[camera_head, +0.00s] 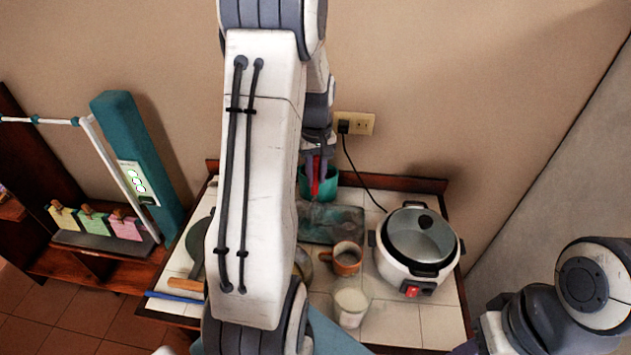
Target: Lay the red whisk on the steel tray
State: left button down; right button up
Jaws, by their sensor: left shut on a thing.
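My left gripper (317,163) points down at the back of the counter, shut on the red whisk (315,186). Only a short red upright part of the whisk shows below the fingers. A teal cup (331,184) is right at the whisk; I cannot tell whether the whisk's lower end is inside it or in front of it. The steel tray (345,222), dark and blue-grey, lies flat just in front of the cup, its left part hidden by my left arm. My right arm shows at the lower right, but its gripper is out of the picture.
A brown mug (347,260) and a glass of white content (350,306) stand in front of the tray. A white cooker (417,244) with a glass lid stands to the right, its cord running to a wall socket (356,123). A rolling pin (185,284) lies left.

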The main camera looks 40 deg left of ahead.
aim_at(315, 184)
pick_arm(q)
jog(key=shift+a+f, duration=0.2)
jog(key=shift+a, duration=0.1)
notch_tip(315, 184, down, 3)
jog(key=shift+f+p, duration=0.1)
jog(key=shift+p, duration=0.8)
jog(key=shift+f, duration=0.45)
jog(key=shift+f, duration=0.1)
jog(key=c, duration=0.7)
grip_release()
